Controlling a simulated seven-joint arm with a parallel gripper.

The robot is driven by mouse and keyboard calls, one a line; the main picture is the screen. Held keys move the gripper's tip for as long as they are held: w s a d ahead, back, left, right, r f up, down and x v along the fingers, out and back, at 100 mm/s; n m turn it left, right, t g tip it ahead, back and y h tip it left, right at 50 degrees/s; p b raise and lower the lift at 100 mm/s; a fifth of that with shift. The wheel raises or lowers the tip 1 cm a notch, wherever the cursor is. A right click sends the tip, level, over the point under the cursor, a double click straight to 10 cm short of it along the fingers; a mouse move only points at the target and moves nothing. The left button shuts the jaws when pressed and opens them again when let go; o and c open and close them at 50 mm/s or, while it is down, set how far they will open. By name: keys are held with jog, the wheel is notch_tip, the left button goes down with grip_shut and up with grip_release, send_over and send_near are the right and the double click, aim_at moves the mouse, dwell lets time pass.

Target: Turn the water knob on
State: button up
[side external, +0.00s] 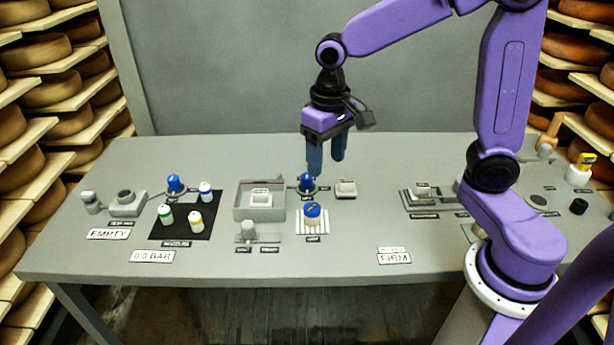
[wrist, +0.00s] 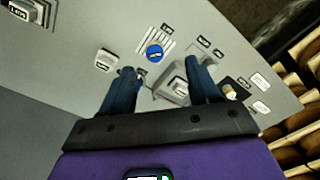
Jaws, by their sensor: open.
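A blue knob (side external: 307,184) stands on the grey table near the middle. A second blue knob (side external: 174,184) stands further left, at the back of a black mat. I cannot read the small labels, so I cannot tell which is the water knob. My gripper (side external: 326,167) points down, open and empty, just above and behind the middle blue knob; contact cannot be told. In the wrist view the gripper (wrist: 167,72) has its fingers wide apart, and the left fingertip partly hides that knob (wrist: 141,76).
A blue-topped piece (side external: 313,213) on a white striped plate stands in front. A grey tray with a white block (side external: 260,197) is just left, and a white button block (side external: 346,188) just right. Several small bottles stand on the black mat (side external: 181,231).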

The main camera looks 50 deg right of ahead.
jog(key=w+d+m, duration=0.5)
jog(key=w+m, duration=0.1)
jog(key=w, duration=0.4)
jog(key=m, duration=0.5)
send_near(307, 175)
notch_tip(307, 175, down, 10)
jog(key=shift+w+a+f, duration=0.1)
jog(key=shift+f, duration=0.15)
jog(key=c, duration=1)
